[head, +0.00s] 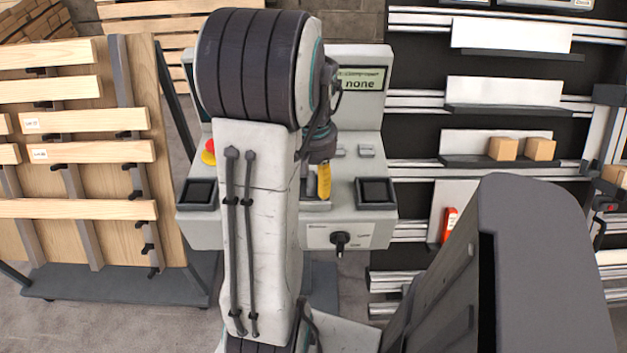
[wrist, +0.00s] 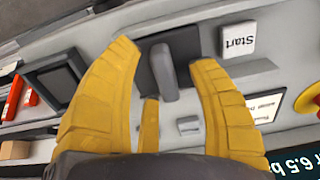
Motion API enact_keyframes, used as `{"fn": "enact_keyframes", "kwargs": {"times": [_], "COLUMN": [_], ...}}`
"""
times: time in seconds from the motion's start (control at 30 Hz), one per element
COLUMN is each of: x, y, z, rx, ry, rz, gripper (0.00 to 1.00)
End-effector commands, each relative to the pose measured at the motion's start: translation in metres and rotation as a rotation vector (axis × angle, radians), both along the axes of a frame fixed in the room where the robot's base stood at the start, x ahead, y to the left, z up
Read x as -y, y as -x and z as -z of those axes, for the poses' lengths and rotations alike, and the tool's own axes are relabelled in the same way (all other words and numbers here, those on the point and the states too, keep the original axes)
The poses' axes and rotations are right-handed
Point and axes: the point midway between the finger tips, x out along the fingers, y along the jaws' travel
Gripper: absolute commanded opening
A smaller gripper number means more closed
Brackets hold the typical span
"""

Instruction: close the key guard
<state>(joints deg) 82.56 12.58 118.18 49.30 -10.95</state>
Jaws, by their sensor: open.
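The grey control console (head: 355,115) stands ahead of me. In the wrist view a grey raised tab (wrist: 164,78) stands on a dark recessed plate (wrist: 184,45) between my fingers; I cannot tell for sure whether it is the key guard. My gripper (wrist: 165,60) has its yellow fingers spread, one on each side of the tab, with nothing held. In the head view my gripper (head: 323,182) points down over the console top, partly hidden by my arm. A black key-like knob (head: 340,241) is on the console's front label plate.
A Start button (wrist: 238,40) and a red emergency stop (head: 209,152) are on the console. Dark square trays (head: 198,193) flank the top. The display (head: 361,80) reads "none". A plank rack (head: 75,150) stands left; shelves with boxes (head: 503,148) stand right.

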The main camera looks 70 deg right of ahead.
Motion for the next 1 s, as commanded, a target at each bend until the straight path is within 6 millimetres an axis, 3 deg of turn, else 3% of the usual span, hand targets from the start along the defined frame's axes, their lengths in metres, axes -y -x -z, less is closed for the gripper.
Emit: {"fn": "enact_keyframes", "kwargs": {"times": [0.43, 1.0], "x": [0.0002, 0.0001], "y": [-0.0001, 0.0000], "z": [0.0057, 0.0055], "rx": [0.000, 0.000], "ry": [0.001, 0.001], "rz": [0.000, 0.000], "gripper": [0.55, 0.04]}}
